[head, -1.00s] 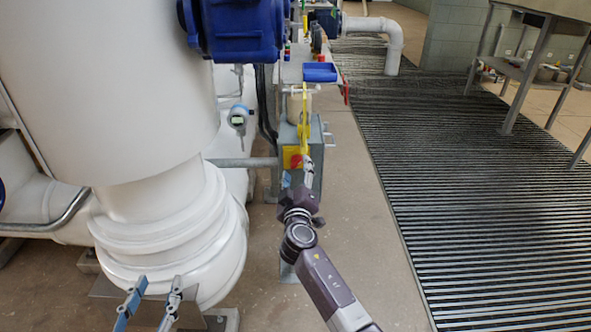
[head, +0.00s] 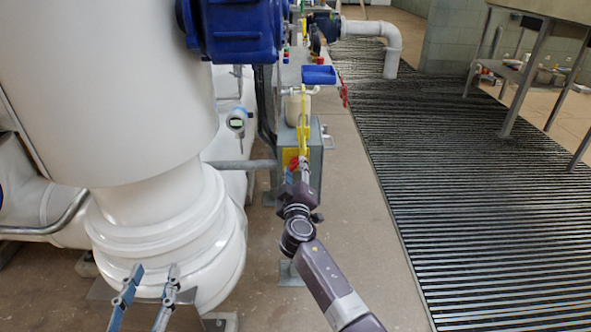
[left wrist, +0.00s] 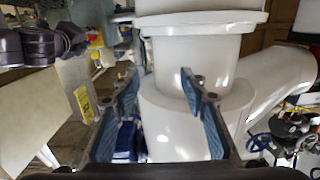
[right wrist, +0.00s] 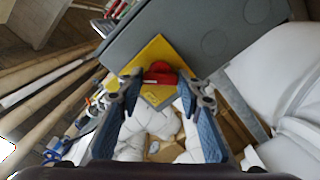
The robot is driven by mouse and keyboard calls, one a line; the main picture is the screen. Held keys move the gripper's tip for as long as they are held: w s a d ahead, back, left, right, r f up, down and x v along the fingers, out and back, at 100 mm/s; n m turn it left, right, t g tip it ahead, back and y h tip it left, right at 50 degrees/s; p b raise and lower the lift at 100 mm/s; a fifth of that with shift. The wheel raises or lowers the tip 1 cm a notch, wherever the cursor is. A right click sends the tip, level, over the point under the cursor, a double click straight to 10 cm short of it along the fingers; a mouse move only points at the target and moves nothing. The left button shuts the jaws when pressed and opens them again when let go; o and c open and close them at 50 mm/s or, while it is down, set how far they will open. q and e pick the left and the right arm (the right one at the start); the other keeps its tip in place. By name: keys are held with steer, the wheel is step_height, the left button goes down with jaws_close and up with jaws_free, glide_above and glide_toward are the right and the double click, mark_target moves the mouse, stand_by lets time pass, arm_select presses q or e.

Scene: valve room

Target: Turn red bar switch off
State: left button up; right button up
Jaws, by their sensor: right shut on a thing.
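The red bar switch (right wrist: 158,73) sits on a yellow plate (right wrist: 160,50) on the grey box in the right wrist view. It shows small in the head view (head: 294,162), partly hidden by my right gripper (head: 298,173). In the right wrist view my right gripper (right wrist: 160,88) has its fingertips on either side of the red switch and is shut on it. The switch's exact angle is hard to tell. My left gripper (head: 150,280) is open and empty in front of the big white pipe, low in the head view.
A large white pipe (head: 165,215) fills the left. A dark floor grating (head: 460,190) runs along the right, with clear floor between.

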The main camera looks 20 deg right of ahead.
steer(key=n, duration=0.3)
steer(key=shift+n, duration=0.4)
steer(key=shift+n+p, duration=0.35)
steer(key=shift+n, duration=0.65)
arm_select(q)
steer(key=s+a+f+g+y+p, duration=0.25)
steer(key=s+f+g, duration=0.3)
steer(key=f, duration=0.55)
arm_select(e)
steer(key=n, duration=0.6)
steer(key=shift+b, duration=0.3)
steer(key=n+p, duration=0.2)
steer(key=n, duration=0.3)
steer(key=shift+f+n, duration=0.15)
steer(key=shift+n, duration=0.15)
arm_select(q)
steer(key=s+a+f+g, duration=0.2)
steer(key=s+f+g, duration=0.1)
steer(key=s, duration=0.3)
steer(key=s+a+f+g+y, duration=0.1)
steer(key=s+a+f+g, duration=0.1)
steer(key=s+f+g, duration=0.2)
steer(key=shift+s+a+f+n, duration=0.3)
steer(key=shift+s+n, duration=0.1)
steer(key=shift+s, duration=0.75)
arm_select(e)
steer(key=shift+f+n, duration=0.1)
steer(key=shift+n, duration=0.2)
arm_select(q)
steer(key=shift+g, duration=0.25)
